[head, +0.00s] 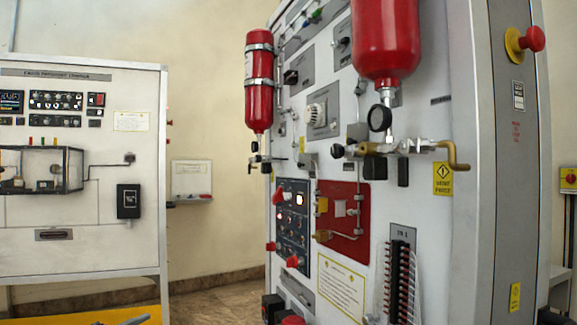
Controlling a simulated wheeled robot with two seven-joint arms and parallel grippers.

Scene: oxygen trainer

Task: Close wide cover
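I cannot tell for certain which part is the wide cover. The large trainer panel (425,215) fills the middle and right and is seen at a slant. A red plate (354,248) with small fittings and a yellow part is mounted low on it. Left of this plate is a dark control panel (292,225) with lit lamps and red knobs. No open cover stands out clearly on the panel. Neither of my grippers can be made out in the head view.
Two red cylinders (259,92) (385,38) hang on the panel above brass valves (400,147). A second white trainer board (85,235) with a clear box stands at left. A small wall box (191,180) hangs between them. Floor (225,298) shows in the gap.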

